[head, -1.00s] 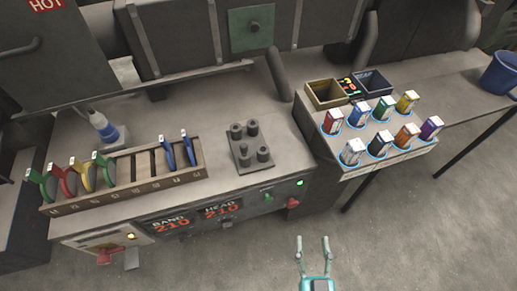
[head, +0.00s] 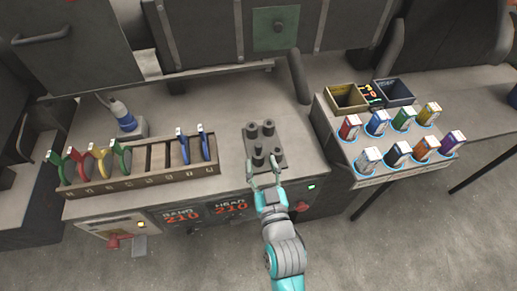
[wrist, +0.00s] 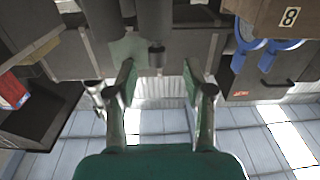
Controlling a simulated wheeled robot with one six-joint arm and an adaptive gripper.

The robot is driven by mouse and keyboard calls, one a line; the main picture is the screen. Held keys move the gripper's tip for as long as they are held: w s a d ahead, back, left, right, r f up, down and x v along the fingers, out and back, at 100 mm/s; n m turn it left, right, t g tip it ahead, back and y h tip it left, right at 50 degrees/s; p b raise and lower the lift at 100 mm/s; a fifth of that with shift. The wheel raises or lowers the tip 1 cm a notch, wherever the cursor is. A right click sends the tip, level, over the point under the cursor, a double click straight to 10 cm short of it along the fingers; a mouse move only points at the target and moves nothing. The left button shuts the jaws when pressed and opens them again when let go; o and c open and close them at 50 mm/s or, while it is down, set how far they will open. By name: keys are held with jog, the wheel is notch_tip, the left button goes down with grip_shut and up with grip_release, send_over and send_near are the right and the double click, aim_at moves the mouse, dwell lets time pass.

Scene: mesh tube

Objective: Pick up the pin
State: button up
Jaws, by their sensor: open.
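A dark plate (head: 284,141) on the bench carries several short dark upright posts; one front post (head: 258,151) is the likeliest pin, though I cannot tell which one is meant. My gripper (head: 264,170) is open and empty, with its fingers pointing at the front edge of the plate. In the wrist view dark cylinders hang down from the top, one of them (wrist: 155,52) between and beyond the open fingers. My gripper (wrist: 159,92) shows green inner pads there, apart from that cylinder. The fingertips partly cover the plate's front in the head view.
Right is a stand (head: 345,160) of coloured packets, with open boxes (head: 347,97) behind. A dark pipe (head: 299,78) rises behind the plate.

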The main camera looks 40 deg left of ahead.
aim_at(259, 152)
jog(key=shift+f+x, duration=0.2)
jog(key=shift+x, duration=2.75)
jog(key=shift+w+d, duration=0.15)
grip_shut()
